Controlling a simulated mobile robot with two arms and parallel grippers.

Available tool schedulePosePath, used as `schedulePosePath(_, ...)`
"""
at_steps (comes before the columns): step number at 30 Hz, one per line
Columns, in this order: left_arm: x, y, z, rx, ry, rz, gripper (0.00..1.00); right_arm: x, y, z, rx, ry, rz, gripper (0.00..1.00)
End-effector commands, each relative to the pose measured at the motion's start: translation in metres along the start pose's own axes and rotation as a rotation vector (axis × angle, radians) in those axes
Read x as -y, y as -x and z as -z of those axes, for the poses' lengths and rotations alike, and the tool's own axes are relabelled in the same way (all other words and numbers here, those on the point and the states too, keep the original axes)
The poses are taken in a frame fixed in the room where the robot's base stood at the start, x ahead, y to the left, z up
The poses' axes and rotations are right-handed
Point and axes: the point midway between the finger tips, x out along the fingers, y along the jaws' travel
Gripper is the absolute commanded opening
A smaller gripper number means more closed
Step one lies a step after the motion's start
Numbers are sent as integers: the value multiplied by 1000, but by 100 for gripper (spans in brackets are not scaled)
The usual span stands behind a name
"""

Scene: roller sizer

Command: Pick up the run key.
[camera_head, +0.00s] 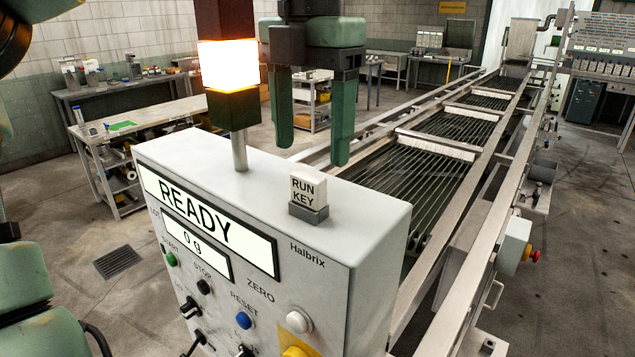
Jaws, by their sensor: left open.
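The run key (307,189) is a small white block lettered "RUN KEY". It sits upright in a grey base (308,213) on top of the white control box (375,210), near its front edge. My left gripper (313,150) is open and empty, its two green fingers pointing down. In the picture the fingers are above and to either side of the key, apart from it. How far they are from the key in depth is hard to tell. My right gripper cannot be made out.
A lamp post (239,150) with a lit section rises from the box, left of the key. The box front has a "READY" display (205,222) and several buttons. The roller conveyor (430,180) runs back to the right. Workbenches (150,115) stand behind left.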

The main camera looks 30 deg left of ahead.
Motion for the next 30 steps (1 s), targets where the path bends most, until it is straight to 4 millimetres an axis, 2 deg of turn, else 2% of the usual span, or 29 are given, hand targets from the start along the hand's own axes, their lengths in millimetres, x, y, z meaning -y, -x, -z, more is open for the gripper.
schedulePosePath(3, 0, -7, 0, 0, 0, 0, 67, 3, 5, -20, 28, 0, 4, 36)
schedulePosePath(7, 1, -19, 2, -2, -2, 2, 67, 5, 16, -32, 47, 0, 6, 36)
schedulePosePath(11, 1, -36, 4, -4, -2, 1, 67, 5, 25, -28, 43, 0, 6, 36)
schedulePosePath(15, 1, -52, 3, -1, -1, 1, 67, 2, 28, -14, 24, 0, 3, 36)
schedulePosePath(19, 1, -56, 3, 1, 0, 0, 67, 1, 27, -3, 7, 0, 2, 36)
schedulePosePath(23, 1, -56, 3, 1, 1, 0, 67, 1, 27, -3, 7, 0, 2, 36)
schedulePosePath(26, 1, -56, 3, 1, 1, 0, 42, 2, 27, -7, 13, 0, 3, 36)
schedulePosePath(30, 1, -56, 2, 1, 1, 0, 3, 3, 28, -14, 23, 0, 4, 36)
